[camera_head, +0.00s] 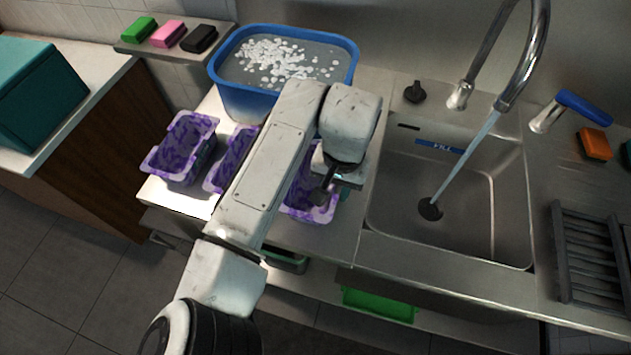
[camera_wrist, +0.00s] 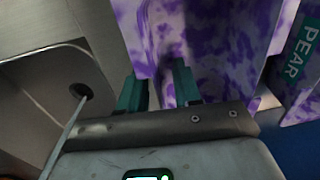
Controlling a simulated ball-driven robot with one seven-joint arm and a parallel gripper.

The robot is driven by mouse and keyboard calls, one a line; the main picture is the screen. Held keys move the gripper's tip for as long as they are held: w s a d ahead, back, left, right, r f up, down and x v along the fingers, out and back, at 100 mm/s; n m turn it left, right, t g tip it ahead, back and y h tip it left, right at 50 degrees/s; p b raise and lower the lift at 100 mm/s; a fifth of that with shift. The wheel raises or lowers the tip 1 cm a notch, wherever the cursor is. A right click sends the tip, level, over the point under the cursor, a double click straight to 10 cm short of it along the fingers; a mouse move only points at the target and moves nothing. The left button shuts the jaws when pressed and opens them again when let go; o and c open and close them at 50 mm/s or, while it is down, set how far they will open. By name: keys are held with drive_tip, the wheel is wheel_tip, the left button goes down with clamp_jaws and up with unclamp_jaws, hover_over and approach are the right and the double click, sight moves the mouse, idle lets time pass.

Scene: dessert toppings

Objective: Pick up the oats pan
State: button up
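Three purple-and-white mottled pans stand on the counter in the head view: a left pan (camera_head: 170,160), a middle pan (camera_head: 225,165) and a right pan (camera_head: 300,207). I cannot read an oats label on any of them. My gripper (camera_head: 325,193) is over the right pan, and my arm hides part of it. In the wrist view my gripper (camera_wrist: 158,90) has its two teal fingers apart, with a mottled purple pan (camera_wrist: 210,45) directly beyond them. Whether the fingers touch its wall is unclear. Another pan beside it carries a teal label reading PEAR (camera_wrist: 301,50).
A blue tub (camera_head: 240,100) with white pieces in liquid stands behind the pans. A sink (camera_head: 480,205) with running water is to the right, a dish rack (camera_head: 585,250) beyond it. Green, pink and black sponges (camera_head: 168,33) lie on a shelf at the back left.

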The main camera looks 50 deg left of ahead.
drive_tip(key=shift+f, duration=0.25)
drive_tip(key=shift+c, duration=0.4)
clamp_jaws()
drive_tip(key=shift+r, duration=0.15)
